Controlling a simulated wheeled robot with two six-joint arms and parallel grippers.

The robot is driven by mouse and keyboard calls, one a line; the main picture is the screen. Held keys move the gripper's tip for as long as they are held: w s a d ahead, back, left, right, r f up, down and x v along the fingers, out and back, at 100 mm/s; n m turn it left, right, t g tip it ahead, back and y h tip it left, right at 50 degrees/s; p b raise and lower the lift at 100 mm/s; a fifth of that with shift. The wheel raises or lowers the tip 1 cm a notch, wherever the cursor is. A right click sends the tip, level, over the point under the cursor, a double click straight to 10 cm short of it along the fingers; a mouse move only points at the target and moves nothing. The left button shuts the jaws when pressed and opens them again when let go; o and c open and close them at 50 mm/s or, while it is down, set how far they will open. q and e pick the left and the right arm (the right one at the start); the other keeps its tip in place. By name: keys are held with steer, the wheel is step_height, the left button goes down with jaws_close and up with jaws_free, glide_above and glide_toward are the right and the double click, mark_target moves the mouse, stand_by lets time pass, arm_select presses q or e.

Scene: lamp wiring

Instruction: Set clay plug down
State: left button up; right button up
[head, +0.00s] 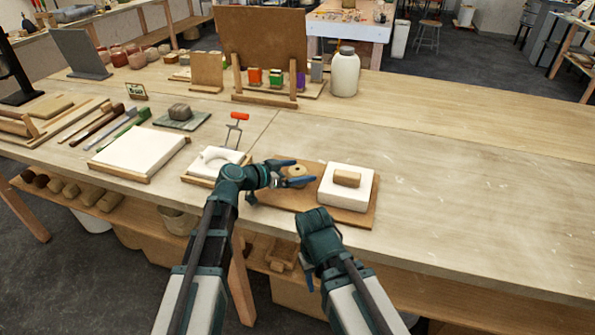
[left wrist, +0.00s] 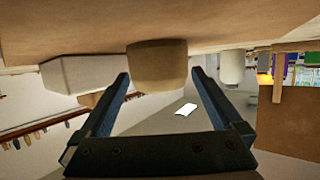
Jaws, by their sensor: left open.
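The clay plug (head: 297,171) is a small tan cylinder with a dark spot on top. It stands upright on the brown board (head: 270,197). My left gripper (head: 300,173) is open, with one blue finger on each side of the plug. In the left wrist view, which appears upside down, the plug (left wrist: 157,66) sits between the spread fingertips of the left gripper (left wrist: 160,78). Gaps show beside the plug, and its base meets the board.
A white block (head: 334,195) with a wooden block (head: 347,179) on top stands on the board, right of the plug. The table's right side is clear.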

arm_select(q)
steer(key=shift+s+a+r+p, duration=0.2)
steer(key=shift+r+p, duration=0.15)
steer(key=p+v, duration=0.3)
steer(key=v, duration=0.8)
steer(key=shift+s+a+p, duration=0.15)
steer(key=shift+p, duration=0.25)
